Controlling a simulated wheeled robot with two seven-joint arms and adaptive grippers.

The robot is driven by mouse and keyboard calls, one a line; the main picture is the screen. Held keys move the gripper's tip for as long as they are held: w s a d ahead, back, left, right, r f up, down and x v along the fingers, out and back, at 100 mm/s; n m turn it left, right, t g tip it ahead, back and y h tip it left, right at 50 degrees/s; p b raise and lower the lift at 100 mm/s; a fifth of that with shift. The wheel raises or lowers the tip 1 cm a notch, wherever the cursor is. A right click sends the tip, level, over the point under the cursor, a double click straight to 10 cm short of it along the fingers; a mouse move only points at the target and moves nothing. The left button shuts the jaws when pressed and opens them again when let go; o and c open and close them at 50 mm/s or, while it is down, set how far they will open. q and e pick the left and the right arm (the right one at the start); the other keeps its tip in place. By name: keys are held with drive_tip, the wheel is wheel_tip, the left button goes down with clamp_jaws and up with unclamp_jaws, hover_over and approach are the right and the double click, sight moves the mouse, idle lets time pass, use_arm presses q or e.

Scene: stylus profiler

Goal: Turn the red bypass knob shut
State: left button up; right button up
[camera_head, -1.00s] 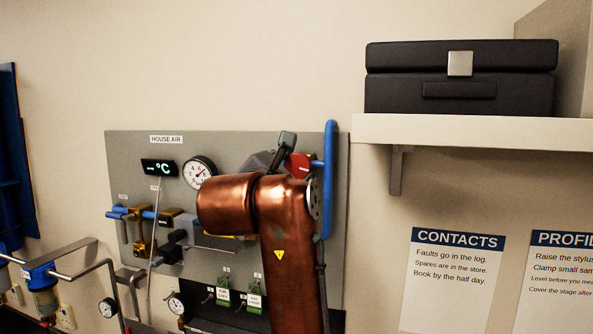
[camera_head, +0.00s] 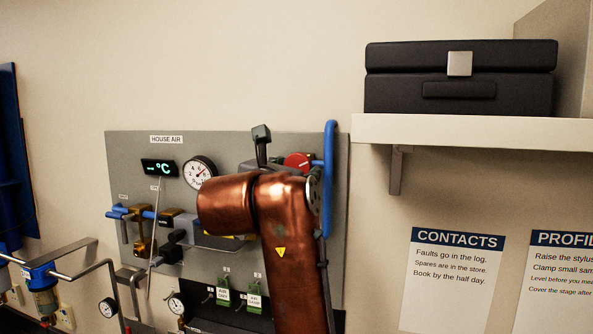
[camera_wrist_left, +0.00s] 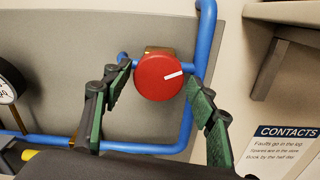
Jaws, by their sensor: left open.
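The red bypass knob (camera_head: 299,160) shows on the grey panel at upper right, partly covered below by my left arm. In the left wrist view the round red knob (camera_wrist_left: 158,78) is on a brass body in a blue pipe, and its white mark points right and slightly up. My left gripper (camera_head: 263,140) shows as a dark finger left of the knob; the rest is hidden behind my arm. In the wrist view the green-padded fingers of the open left gripper (camera_wrist_left: 159,84) stand on either side of the knob, with gaps visible. Whether they touch it is unclear. My right gripper is out of view.
A blue pipe (camera_head: 330,180) runs vertically close to the knob's right. A pressure gauge (camera_head: 199,172) is on its left. Small green-tagged valves (camera_head: 254,295) sit lower on the panel. A shelf (camera_head: 470,130) with a black case (camera_head: 460,95) juts out at right.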

use_arm(q)
drive_tip(key=m, duration=1.5)
drive_tip(key=shift+a, duration=0.1)
drive_tip(key=c, duration=1.3)
drive_tip(key=shift+n, duration=1)
drive_tip(key=shift+c, duration=0.2)
drive_tip(key=n, duration=1)
drive_tip(key=shift+f, duration=0.15)
drive_tip(key=o, duration=1.5)
drive_tip(key=shift+o, duration=0.2)
